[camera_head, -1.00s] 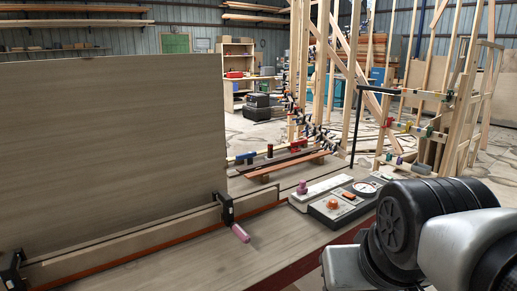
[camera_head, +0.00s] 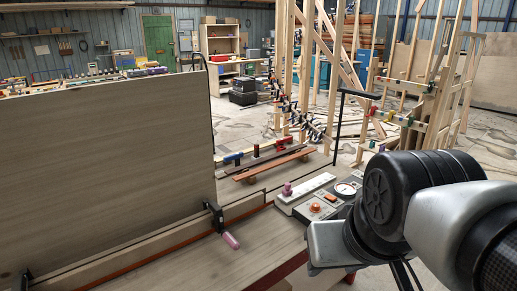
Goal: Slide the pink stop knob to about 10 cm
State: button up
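A small pink knob (camera_head: 287,188) stands on a pale slide strip (camera_head: 308,190) beside the control panel, on the bench right of the middle. The scale marks on the strip are too small to read. A second pink part, a round handle (camera_head: 231,241), sticks out from a black clamp (camera_head: 213,217) at the foot of the large board. My arm fills the right side of the picture, to the right of the panel. My gripper does not show, and I see nothing touching the pink knob.
The control panel (camera_head: 322,207) has an orange button (camera_head: 315,208) and a round dial (camera_head: 345,190). A large upright board (camera_head: 105,170) blocks the left. Wooden strips (camera_head: 272,163) lie behind the panel. A thin black post (camera_head: 338,130) stands beyond the bench.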

aim_at(287, 192)
jog(key=i+l+u, duration=0.3)
jog(key=i+l, duration=0.15)
jog(key=l, duration=0.2)
jog(key=i+l+u, duration=0.2)
jog(key=l, duration=0.15)
jog(key=i+l+u, duration=0.15)
jog(key=l, duration=0.25)
jog(key=i+l+u, duration=0.15)
jog(key=l, duration=0.25)
jog(key=i+l+u, duration=0.15)
jog(key=l, duration=0.25)
jog(key=i+l+u, duration=0.2)
jog(key=l, duration=0.25)
jog(key=k, duration=0.1)
